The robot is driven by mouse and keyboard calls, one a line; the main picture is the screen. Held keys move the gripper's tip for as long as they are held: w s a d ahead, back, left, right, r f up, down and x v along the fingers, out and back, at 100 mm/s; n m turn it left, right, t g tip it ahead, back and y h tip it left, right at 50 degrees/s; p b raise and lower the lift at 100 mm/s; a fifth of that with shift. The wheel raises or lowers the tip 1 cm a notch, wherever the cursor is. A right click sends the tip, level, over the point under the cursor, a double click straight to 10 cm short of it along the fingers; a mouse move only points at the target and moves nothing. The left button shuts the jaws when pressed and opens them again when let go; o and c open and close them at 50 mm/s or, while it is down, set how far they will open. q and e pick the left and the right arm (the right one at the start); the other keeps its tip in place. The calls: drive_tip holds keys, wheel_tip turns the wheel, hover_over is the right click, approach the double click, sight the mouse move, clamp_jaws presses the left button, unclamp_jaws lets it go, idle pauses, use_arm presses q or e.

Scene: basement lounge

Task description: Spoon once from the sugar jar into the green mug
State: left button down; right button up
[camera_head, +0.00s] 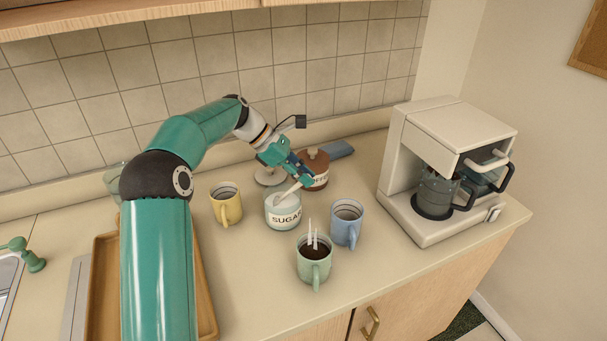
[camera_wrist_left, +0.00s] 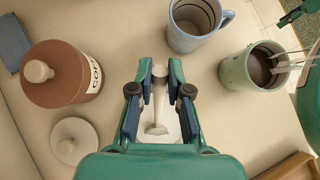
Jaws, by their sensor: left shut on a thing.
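My left gripper (camera_head: 298,172) is shut on the handle of a pale spoon (camera_head: 288,192). In the left wrist view the spoon (camera_wrist_left: 158,120) points down between the fingers, its bowl over or in the sugar jar; I cannot tell which. The white sugar jar (camera_head: 283,222) stands open below the gripper, labelled SUGAR; in the left wrist view the gripper mostly hides it. The green mug (camera_head: 314,272) stands in front of the jar, with dark liquid and two thin pale sticks in it; it also shows in the left wrist view (camera_wrist_left: 238,74).
A blue mug (camera_head: 346,228) stands right of the jar, a yellow mug (camera_head: 226,208) left. Behind are a brown coffee jar (camera_head: 322,180) and a loose white lid (camera_wrist_left: 75,130). A coffee maker (camera_head: 440,222) stands right. A wooden tray (camera_head: 207,315) lies under my left arm.

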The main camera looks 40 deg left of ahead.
use_arm(q)
drive_tip(key=shift+f+b, duration=0.35)
drive_tip(key=shift+f, duration=0.2)
drive_tip(key=shift+w+d+r+p, duration=0.15)
drive_tip(key=shift+d+r+p, duration=0.05)
drive_tip(key=shift+r+p, duration=0.75)
drive_tip(key=shift+w+d+r+g+y+p, duration=0.1)
drive_tip(key=shift+d+r+g+y+p, duration=0.2)
drive_tip(key=shift+r+y+p, duration=0.35)
drive_tip(key=shift+d+r+p, duration=0.1)
drive_tip(key=shift+d+p, duration=0.05)
drive_tip(key=shift+p, duration=0.3)
drive_tip(key=shift+w+d+r+g+y+p, duration=0.2)
drive_tip(key=shift+w+d+g+y+p, duration=0.45)
drive_tip(key=shift+y+p, duration=0.3)
drive_tip(key=shift+w+d+r+g+y+p, duration=0.2)
drive_tip(key=shift+w+d+g+y+p, duration=0.2)
drive_tip(key=shift+d+g+y+p, duration=0.45)
drive_tip(key=shift+w+d+r+g+y+p, duration=0.2)
drive_tip(key=shift+w+d+g+y+p, duration=0.3)
drive_tip(key=shift+y+p, duration=0.5)
